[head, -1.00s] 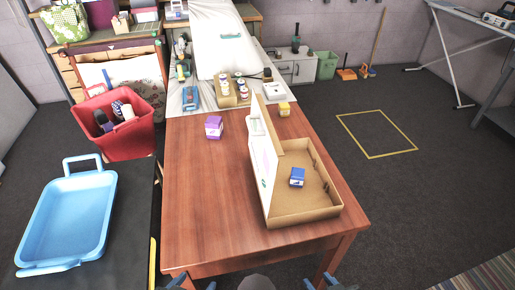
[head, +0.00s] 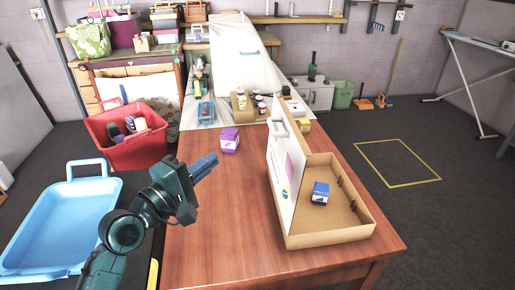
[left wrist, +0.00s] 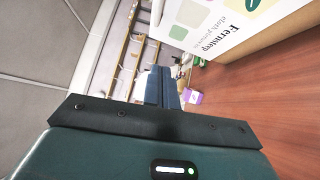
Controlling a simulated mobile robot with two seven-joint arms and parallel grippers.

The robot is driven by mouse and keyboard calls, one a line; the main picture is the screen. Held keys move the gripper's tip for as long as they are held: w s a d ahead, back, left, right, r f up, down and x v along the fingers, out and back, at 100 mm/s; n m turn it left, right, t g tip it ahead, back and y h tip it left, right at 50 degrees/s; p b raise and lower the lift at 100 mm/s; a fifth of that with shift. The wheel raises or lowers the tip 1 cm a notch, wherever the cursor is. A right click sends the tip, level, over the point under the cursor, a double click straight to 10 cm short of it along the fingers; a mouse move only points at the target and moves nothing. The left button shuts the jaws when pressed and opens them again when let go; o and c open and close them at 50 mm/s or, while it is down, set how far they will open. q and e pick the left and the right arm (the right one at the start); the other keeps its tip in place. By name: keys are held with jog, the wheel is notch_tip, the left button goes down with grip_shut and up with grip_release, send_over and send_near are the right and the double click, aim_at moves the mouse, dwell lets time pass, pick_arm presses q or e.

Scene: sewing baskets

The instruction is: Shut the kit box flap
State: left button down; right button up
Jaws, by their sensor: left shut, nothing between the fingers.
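The cardboard kit box (head: 358,222) sits on the wooden table's right side. In the left wrist view the printed flap (left wrist: 228,28) fills the upper right. A small blue box (head: 320,193) lies inside the kit box. My left gripper (head: 213,162) is shut and empty, above the table to the left of the flap and apart from it. Its fingers (left wrist: 161,72) also show in the left wrist view. My right gripper is out of view.
A purple box (head: 230,140) stands on the table beyond my left gripper. A yellow box (head: 304,125) and several small jars stand behind the flap. A blue tray (head: 50,250) and red bin (head: 135,152) are at left. The table's front left is bare.

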pick_arm(q)
jog(key=w+d+r+p, duration=0.1)
jog(key=w+d+r, duration=0.1)
jog(key=w+d, duration=0.7)
jog(key=shift+d, duration=0.15)
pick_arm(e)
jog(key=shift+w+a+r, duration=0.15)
pick_arm(q)
jog(key=shift+w+r, duration=0.1)
